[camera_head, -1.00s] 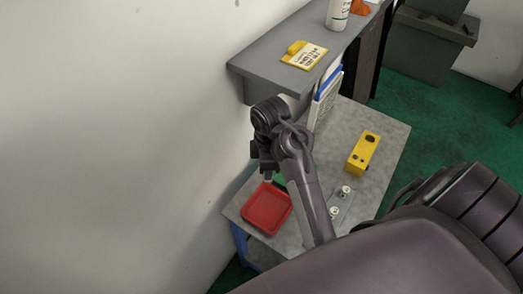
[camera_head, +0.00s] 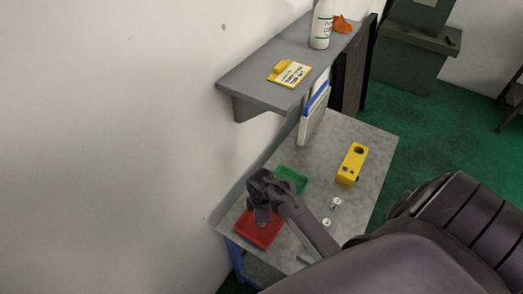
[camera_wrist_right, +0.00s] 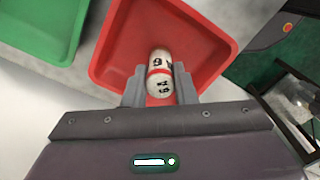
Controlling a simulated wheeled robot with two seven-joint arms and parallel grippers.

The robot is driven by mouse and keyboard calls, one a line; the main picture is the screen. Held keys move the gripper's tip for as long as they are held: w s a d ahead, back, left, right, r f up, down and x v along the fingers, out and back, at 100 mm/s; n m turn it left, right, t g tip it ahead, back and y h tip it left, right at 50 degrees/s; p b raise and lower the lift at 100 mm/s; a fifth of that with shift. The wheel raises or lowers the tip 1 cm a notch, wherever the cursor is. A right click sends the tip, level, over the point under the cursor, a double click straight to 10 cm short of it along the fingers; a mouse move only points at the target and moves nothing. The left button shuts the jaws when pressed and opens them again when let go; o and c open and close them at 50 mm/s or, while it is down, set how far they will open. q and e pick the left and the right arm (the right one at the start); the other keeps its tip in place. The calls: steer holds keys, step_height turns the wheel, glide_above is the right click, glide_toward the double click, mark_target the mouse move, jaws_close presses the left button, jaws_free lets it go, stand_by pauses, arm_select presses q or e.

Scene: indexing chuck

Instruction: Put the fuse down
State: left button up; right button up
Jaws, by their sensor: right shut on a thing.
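The fuse (camera_wrist_right: 159,78) is a small white cylinder with a red band and black markings, seen in the right wrist view between my right gripper's fingers. My right gripper (camera_wrist_right: 160,92) is shut on it and holds it over the red tray (camera_wrist_right: 118,52). In the head view my right gripper (camera_head: 262,218) is above the red tray (camera_head: 250,236), and the fuse is hard to make out there. I cannot tell from these views whether the fuse touches the tray floor. My left gripper is not in view.
A green tray (camera_head: 292,177) lies behind the red one. A yellow block with holes (camera_head: 352,165) and small white-topped parts (camera_head: 335,203) are on the grey table (camera_head: 345,135). A shelf (camera_head: 255,78) with a yellow tag (camera_head: 289,73) and a bottle (camera_head: 321,24) overhangs the back.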

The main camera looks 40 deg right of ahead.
steer(key=shift+f, duration=0.15)
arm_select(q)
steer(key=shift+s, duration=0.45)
arm_select(e)
steer(key=o, duration=0.8)
steer(key=shift+f, duration=0.1)
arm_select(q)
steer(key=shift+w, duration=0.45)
arm_select(e)
steer(key=shift+o, duration=0.9)
arm_select(q)
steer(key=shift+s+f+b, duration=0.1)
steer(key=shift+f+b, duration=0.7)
steer(key=shift+b, duration=0.05)
arm_select(e)
step_height(320, 180, up, 12)
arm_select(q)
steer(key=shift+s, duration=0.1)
